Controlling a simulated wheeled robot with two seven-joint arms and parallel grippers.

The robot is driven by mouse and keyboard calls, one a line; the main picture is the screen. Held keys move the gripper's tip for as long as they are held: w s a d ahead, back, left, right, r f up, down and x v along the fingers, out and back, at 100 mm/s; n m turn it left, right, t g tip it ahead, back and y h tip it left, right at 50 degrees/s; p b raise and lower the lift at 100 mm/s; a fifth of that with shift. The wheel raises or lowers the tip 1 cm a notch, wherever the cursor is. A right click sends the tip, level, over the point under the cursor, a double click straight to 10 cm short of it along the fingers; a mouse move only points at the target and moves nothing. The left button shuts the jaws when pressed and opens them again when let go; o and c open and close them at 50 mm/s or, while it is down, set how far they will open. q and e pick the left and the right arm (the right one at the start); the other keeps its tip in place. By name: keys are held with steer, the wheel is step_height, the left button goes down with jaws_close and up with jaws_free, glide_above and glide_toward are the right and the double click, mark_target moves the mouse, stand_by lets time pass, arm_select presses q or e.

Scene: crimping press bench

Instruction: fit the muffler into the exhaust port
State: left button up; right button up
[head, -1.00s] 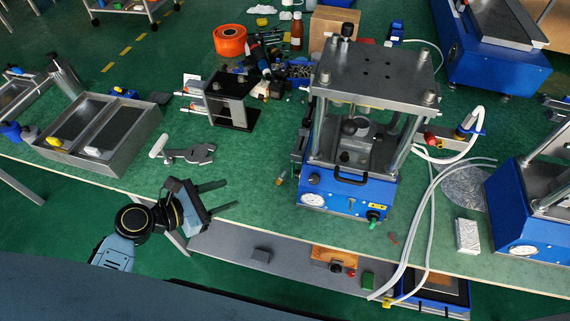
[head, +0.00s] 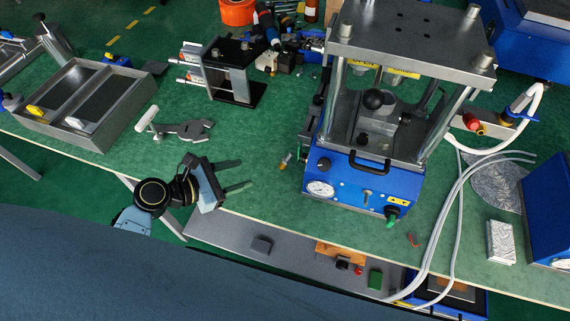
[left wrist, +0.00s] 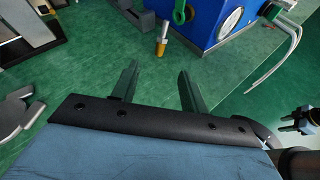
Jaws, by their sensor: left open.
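My left gripper (head: 246,174) is open and empty over the bench's front edge, left of the muffler. Its two fingers point toward the muffler in the left wrist view (left wrist: 158,68). I cannot make out the exhaust port for certain; a green fitting (head: 392,216) sits low on the press front. My right gripper does not show in the head view.
A dark stand (head: 238,92) is behind. White hoses (head: 455,200) run down right of the press. The bench around the muffler is clear.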

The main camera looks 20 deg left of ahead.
arm_select(q)
glide_toward(282, 162)
steer(key=x, duration=0.2)
steer(key=shift+w+d+f+b, duration=0.1)
steer(key=shift+w+f+b, duration=0.05)
steer(key=shift+w+b, duration=0.15)
steer(key=shift+b+x, duration=0.5)
steer(key=shift+x, duration=2.5)
steer(key=shift+s+d, duration=0.15)
steer(key=shift+c, duration=0.5)
jaws_close()
